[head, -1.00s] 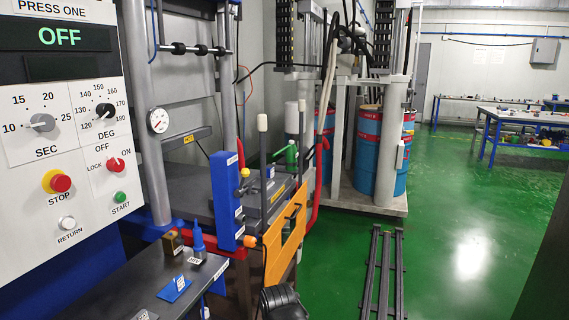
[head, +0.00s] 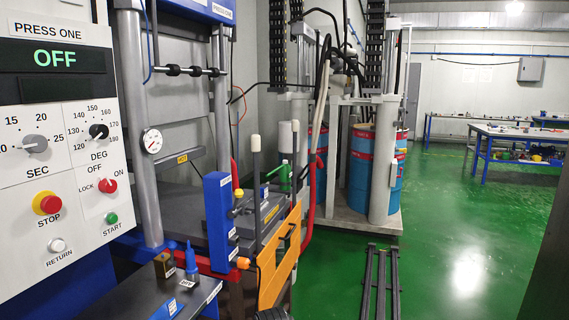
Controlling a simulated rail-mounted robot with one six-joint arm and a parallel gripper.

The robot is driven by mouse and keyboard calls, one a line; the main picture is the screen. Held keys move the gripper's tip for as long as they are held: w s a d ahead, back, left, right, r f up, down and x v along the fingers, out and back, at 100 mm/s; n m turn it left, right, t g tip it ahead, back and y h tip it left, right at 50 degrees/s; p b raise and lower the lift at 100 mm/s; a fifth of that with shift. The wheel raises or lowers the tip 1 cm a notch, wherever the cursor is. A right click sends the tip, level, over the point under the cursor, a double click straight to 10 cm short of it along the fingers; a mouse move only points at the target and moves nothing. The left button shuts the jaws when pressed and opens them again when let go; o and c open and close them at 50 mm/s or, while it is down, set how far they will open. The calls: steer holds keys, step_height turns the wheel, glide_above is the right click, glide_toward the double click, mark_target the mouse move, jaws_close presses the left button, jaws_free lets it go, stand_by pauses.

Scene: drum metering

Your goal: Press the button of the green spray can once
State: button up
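A small green object (head: 284,177) stands at the back of the press table, behind an orange panel. It is small and partly hidden, and I cannot tell for sure whether it is the green spray can. Its button cannot be made out.
A control panel (head: 75,235) reading OFF fills the left. A blue upright block (head: 219,220) and an orange panel (head: 270,277) stand before the press. Blue and red drums (head: 361,178) stand behind. Dark rails (head: 381,285) lie on the green floor, which is open at right.

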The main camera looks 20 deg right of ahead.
steer(key=shift+c, duration=0.3)
jaws_close()
stand_by(1.5)
